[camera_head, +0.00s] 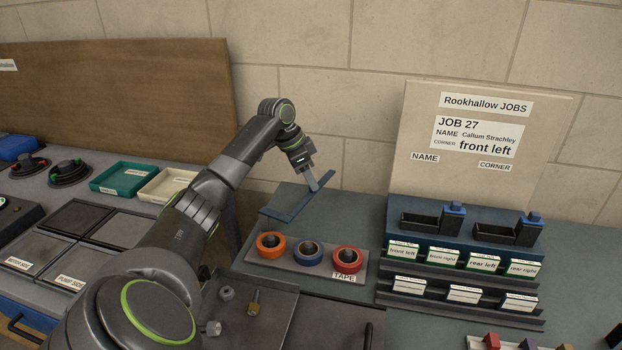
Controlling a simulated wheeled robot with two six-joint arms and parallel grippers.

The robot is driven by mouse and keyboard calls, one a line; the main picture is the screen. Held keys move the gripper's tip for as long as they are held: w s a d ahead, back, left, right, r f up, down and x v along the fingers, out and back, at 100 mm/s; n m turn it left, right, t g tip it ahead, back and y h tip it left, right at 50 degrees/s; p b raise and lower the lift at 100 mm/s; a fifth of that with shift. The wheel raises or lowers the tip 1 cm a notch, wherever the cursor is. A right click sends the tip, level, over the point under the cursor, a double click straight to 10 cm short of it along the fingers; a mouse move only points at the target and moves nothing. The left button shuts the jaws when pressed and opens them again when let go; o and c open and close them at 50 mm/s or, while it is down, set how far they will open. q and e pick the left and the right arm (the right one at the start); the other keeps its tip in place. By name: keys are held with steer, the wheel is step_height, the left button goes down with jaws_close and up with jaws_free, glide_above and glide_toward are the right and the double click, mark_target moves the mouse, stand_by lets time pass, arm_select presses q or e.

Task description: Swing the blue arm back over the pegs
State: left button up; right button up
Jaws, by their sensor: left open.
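The blue arm (296,204) is a flat bar behind the tape rolls, slanting from near the tray's back left corner up to the right. My left gripper (314,183) is open at the bar's far right part, its finger overlapping the bar in the picture. I cannot tell whether they touch. Three dark pegs stand in a row on a grey tray (303,268) labelled TAPE. An orange roll (269,252), a blue roll (307,259) and a red roll (346,268) sit around them. The bar does not cover the rolls in this view. My right gripper is out of view.
To the right stand a dark blue holder (455,240) with labelled cards and an upright job board (478,140). At the left are a teal tray (122,178) and a cream tray (166,184). A dark tray (270,325) with loose metal parts lies in front. My left arm hides part of the bench.

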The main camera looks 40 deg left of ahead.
arm_select(q)
steer(key=shift+x, duration=0.8)
steer(key=shift+c, duration=0.4)
jaws_close()
